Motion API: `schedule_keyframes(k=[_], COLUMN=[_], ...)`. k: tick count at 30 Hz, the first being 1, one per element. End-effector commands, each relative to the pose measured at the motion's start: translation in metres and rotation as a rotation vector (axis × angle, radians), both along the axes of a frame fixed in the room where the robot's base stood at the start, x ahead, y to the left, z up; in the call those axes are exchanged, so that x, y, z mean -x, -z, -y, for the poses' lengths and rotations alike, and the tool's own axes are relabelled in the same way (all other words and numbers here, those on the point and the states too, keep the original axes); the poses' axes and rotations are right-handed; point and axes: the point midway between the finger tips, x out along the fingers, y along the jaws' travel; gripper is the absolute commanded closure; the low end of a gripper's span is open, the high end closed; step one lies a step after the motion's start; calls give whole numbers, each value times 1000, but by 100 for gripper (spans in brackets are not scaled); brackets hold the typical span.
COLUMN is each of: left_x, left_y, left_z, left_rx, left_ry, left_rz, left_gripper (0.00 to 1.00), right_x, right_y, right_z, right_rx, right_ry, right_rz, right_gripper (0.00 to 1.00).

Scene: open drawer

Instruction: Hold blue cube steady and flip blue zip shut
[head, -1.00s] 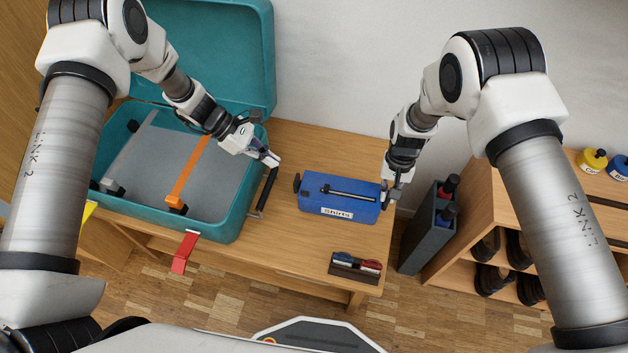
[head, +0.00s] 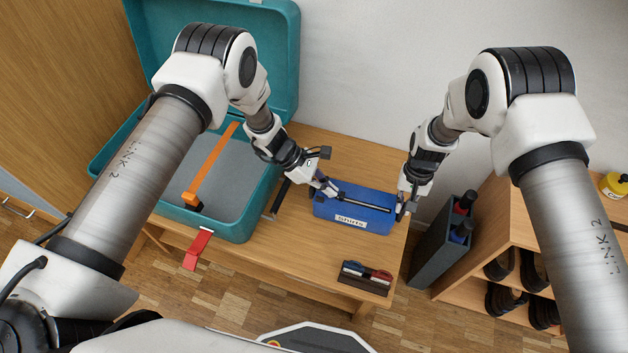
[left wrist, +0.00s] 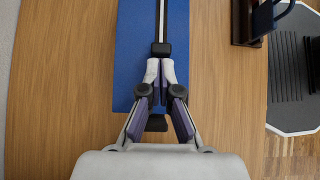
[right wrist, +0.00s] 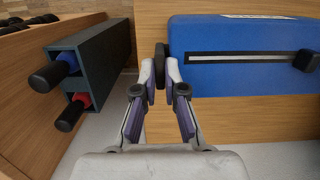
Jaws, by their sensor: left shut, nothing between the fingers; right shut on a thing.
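The blue cube (head: 378,222) is a flat-topped blue case with a white label on its front, lying on the table. Its zip (left wrist: 161,20) is a pale strip with dark edges along the top. The black zip slider (left wrist: 161,49) sits at the left end of the strip and also shows in the right wrist view (right wrist: 306,61). My left gripper (head: 335,191) is shut and empty above the cube's left end, its fingertips (left wrist: 160,66) right beside the slider; contact is unclear. My right gripper (head: 402,209) is shut on the black end tab (right wrist: 159,72) at the cube's right end.
An open teal suitcase (head: 232,225) with an orange strap (head: 212,165) stands left of the cube. A small dark holder (head: 364,283) lies near the table's front edge.

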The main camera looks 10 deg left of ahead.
Motion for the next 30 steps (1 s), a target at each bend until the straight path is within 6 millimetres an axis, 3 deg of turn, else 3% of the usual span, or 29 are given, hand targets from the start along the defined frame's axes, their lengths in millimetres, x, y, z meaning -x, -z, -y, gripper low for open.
schedule_keyframes(k=[14,17,24,30], left_x=[1,2,8,10], left_y=[0,0,0,0], left_z=[11,30,96,127], left_rx=[0,0,0,0], left_ry=[1,4,5,1], left_rz=[0,1,1,1], left_gripper=[100,100,100,100], right_x=[0,0,0,0], right_y=[0,0,0,0], right_z=[0,0,0,0], right_rx=[1,1,1,1], right_ry=[-1,-1,-1,-1], right_rz=[-1,-1,-1,-1], right_gripper=[100,100,100,100])
